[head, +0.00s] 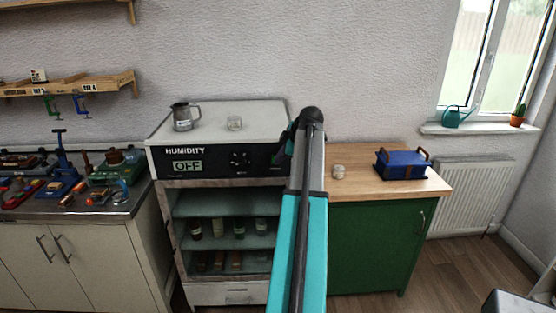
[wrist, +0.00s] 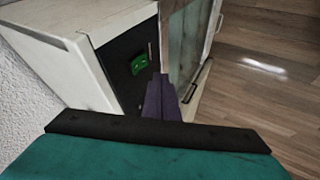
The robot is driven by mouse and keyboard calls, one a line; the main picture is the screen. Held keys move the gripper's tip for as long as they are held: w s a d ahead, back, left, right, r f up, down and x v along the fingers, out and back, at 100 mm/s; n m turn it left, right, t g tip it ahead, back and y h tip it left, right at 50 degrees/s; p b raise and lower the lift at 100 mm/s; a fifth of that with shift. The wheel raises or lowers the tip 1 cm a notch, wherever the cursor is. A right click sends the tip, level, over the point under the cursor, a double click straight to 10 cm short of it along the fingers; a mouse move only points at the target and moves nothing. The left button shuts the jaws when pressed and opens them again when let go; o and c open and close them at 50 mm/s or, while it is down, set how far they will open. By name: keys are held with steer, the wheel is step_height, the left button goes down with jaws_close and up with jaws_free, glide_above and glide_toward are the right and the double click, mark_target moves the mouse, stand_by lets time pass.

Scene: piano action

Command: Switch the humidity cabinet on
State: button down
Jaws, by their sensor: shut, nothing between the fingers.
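The humidity cabinet (head: 216,115) is white-topped with a black front panel, and its display (head: 187,166) reads OFF. The right end of the panel is hidden behind my arm. In the wrist view, a small green control (wrist: 138,65) shows on the black panel (wrist: 122,55); I cannot tell its position. My gripper (head: 282,152) is at the panel's right end, partly hidden by my arm. In the wrist view its purple fingers (wrist: 160,82) are shut and empty, close to the green control; contact cannot be told.
A cluttered workbench (head: 95,215) stands left.

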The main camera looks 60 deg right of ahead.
steer(key=b+v, duration=0.2)
steer(key=v, duration=0.7)
steer(key=shift+d, duration=0.2)
